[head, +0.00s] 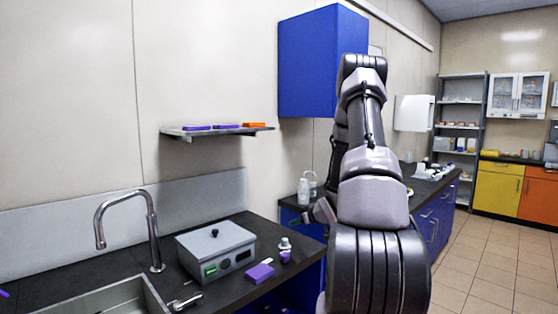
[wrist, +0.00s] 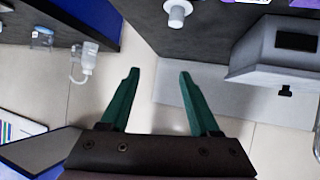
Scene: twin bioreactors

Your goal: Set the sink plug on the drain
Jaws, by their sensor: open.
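The sink (head: 118,298) is cut into the dark counter at the lower left of the head view, and the picture's edge crops it. Its drain is not visible. A small silvery piece (head: 185,302) lies on the counter right of the sink; I cannot tell whether it is the sink plug. My gripper is open and empty in the wrist view (wrist: 159,74), its two green fingers apart with pale wall or floor behind them. In the head view my arm mostly hides it, right of the counter items.
A curved faucet (head: 152,225) rises behind the sink. A wash bottle (wrist: 84,62) shows in the wrist view. A shelf (head: 215,131) hangs above.

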